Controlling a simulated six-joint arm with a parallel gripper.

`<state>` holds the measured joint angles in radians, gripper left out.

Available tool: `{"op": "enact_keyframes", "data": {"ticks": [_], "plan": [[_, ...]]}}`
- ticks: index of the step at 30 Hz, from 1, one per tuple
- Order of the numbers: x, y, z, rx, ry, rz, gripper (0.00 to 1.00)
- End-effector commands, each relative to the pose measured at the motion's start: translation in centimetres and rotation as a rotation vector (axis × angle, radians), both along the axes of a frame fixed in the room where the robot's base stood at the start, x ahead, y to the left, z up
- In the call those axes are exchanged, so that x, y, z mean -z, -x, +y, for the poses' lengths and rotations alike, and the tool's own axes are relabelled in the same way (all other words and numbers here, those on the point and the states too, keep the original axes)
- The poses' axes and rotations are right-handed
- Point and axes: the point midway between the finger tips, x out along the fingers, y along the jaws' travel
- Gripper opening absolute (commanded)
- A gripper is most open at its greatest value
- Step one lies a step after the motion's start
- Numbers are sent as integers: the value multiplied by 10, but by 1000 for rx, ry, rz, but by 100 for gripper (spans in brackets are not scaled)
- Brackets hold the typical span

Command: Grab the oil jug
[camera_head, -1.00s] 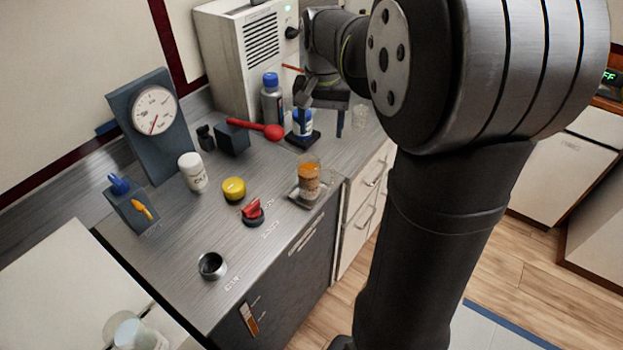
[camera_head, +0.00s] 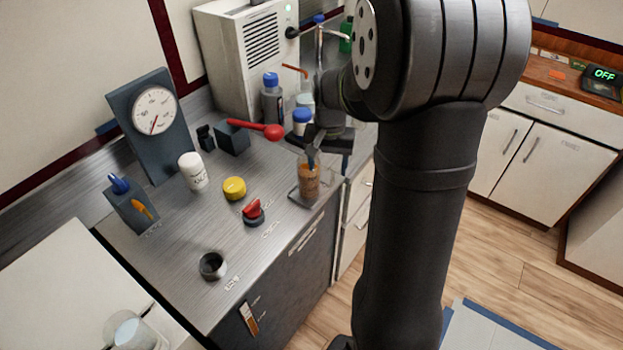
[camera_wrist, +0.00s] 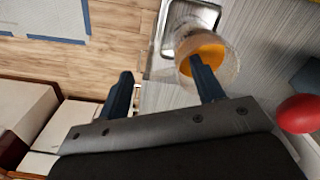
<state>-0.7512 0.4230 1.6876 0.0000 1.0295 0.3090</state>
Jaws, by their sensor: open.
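The oil jug (camera_head: 307,186) is a clear vessel with orange-amber liquid, upright on a small square tray (camera_head: 294,197) near the counter's front edge. In the wrist view the jug (camera_wrist: 228,62) shows from above, with the tray (camera_wrist: 170,42) under it. My gripper (camera_head: 328,160) is open and empty, close above the jug. In the wrist view my gripper (camera_wrist: 163,88) has its right finger overlapping the jug's near side and its left finger off to the left of it. I cannot tell whether the finger touches the jug.
Blue-capped bottles (camera_head: 272,98) stand behind.

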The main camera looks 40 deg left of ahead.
Motion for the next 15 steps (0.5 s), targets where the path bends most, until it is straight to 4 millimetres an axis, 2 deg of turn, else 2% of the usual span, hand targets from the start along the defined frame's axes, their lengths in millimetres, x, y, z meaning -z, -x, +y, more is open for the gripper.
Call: {"op": "enact_keyframes", "data": {"ticks": [7,10,15], "plan": [[38,1,0,0,4,4,61],[45,1,0,0,2,2,61],[47,1,0,0,0,1,61]]}}
